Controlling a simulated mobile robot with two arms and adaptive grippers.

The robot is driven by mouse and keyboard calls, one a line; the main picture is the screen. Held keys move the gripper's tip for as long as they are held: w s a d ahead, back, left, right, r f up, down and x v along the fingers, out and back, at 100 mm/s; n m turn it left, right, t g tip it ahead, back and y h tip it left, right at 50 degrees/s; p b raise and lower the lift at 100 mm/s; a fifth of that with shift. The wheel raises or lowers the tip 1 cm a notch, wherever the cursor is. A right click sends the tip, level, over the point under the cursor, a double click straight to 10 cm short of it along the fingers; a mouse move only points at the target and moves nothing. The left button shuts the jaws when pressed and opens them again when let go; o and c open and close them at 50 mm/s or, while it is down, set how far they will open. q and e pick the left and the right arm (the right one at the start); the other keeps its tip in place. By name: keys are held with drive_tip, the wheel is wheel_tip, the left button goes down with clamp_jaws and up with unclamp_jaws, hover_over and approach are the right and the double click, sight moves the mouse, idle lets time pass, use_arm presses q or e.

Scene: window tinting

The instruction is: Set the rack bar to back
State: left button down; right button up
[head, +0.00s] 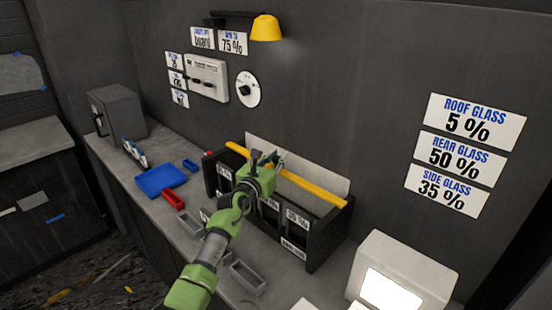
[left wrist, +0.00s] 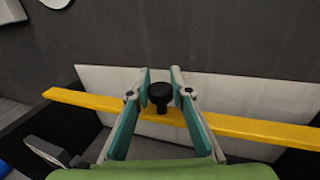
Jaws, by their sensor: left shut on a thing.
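The rack bar (head: 315,188) is a long yellow bar lying across the top of a black rack (head: 328,238) on the bench. It lies near the rack's rear edge, just in front of a white panel (head: 335,180). In the left wrist view the bar (left wrist: 255,128) runs across the picture, with a black knob (left wrist: 159,93) at its middle. My left gripper (head: 268,160) is over the bar's middle, and its fingers (left wrist: 160,85) are shut on the knob. The gripper hides the middle of the bar in the head view. My right gripper is not in view.
A blue tray (head: 160,180), a red bin (head: 173,199) and grey bins (head: 247,277) sit on the bench around the rack. A white box with a bright screen (head: 395,290) stands at the right. A yellow lamp (head: 266,28) hangs on the wall above.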

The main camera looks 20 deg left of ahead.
use_arm(q)
drive_tip(key=c, duration=1.9)
unclamp_jaws()
drive_tip(key=shift+d, duration=0.1)
drive_tip(key=shift+o, duration=0.6)
drive_tip(key=shift+d, duration=0.1)
drive_tip(key=shift+s, duration=0.1)
drive_tip(key=s+a, duration=0.1)
drive_tip(key=s, duration=1)
drive_tip(key=shift+s, duration=0.35)
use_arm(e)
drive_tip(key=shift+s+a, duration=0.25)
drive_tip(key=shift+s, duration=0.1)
